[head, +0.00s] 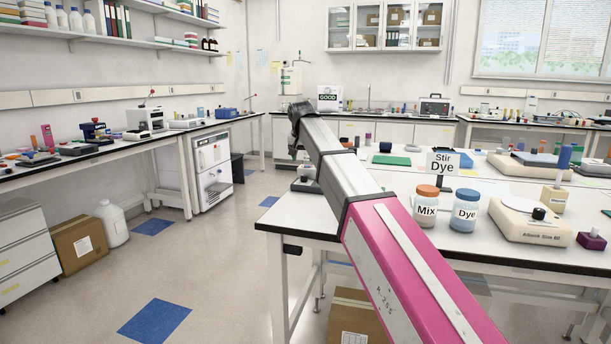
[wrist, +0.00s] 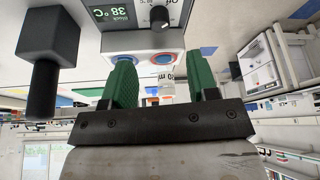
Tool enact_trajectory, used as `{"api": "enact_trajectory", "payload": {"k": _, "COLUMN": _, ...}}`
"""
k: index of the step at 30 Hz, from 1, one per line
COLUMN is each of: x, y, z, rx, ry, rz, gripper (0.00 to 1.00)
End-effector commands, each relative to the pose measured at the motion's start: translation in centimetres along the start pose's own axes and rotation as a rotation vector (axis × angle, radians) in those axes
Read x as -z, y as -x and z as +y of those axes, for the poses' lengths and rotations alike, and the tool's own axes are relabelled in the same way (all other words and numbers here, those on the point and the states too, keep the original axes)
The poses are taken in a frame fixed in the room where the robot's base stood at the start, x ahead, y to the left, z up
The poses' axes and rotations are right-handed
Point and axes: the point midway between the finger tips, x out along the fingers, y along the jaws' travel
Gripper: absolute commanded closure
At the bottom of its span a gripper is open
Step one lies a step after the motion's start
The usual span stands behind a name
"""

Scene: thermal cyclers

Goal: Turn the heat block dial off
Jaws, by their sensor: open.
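The heat block (wrist: 178,42) shows upside down at the top of the wrist view. Its lit display (wrist: 113,14) reads 38 °C. Its black dial (wrist: 159,18) has a pale mark and partly cut-off lettering beside it; I cannot tell its exact setting. My gripper (wrist: 162,66) has green fingers, spread apart and empty, close to the heat block's face. The dial is beyond the fingertips, not between them. In the head view my arm crosses the middle, and its fingers cannot be made out.
A black T-shaped object (wrist: 48,60) is close at the left of the wrist view. On the bench stand the Mix jar (head: 425,208), the Dye jar (head: 465,212) and a stirrer (head: 530,220). The floor aisle at left is open.

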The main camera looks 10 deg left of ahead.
Motion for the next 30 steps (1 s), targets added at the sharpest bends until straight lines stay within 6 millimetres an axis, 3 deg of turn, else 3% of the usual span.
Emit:
{"api": "enact_trajectory", "payload": {"k": 9, "x": 0.0, "y": -5.6, "z": 0.0, "rx": 0.001, "ry": 0.002, "rz": -0.003, "gripper": 0.46}}
{"api": "enact_trajectory", "payload": {"k": 15, "x": 0.0, "y": -8.2, "z": 0.0, "rx": 0.001, "ry": 0.003, "rz": -0.002, "gripper": 0.46}}
{"api": "enact_trajectory", "payload": {"k": 21, "x": 0.0, "y": -9.4, "z": 0.0, "rx": 0.002, "ry": 0.003, "rz": -0.001, "gripper": 0.46}}
{"api": "enact_trajectory", "payload": {"k": 29, "x": 0.0, "y": -9.4, "z": 0.0, "rx": 0.002, "ry": 0.003, "rz": -0.001, "gripper": 0.46}}
{"api": "enact_trajectory", "payload": {"k": 30, "x": 0.0, "y": -9.4, "z": 0.0, "rx": 0.002, "ry": 0.003, "rz": -0.001, "gripper": 0.53}}
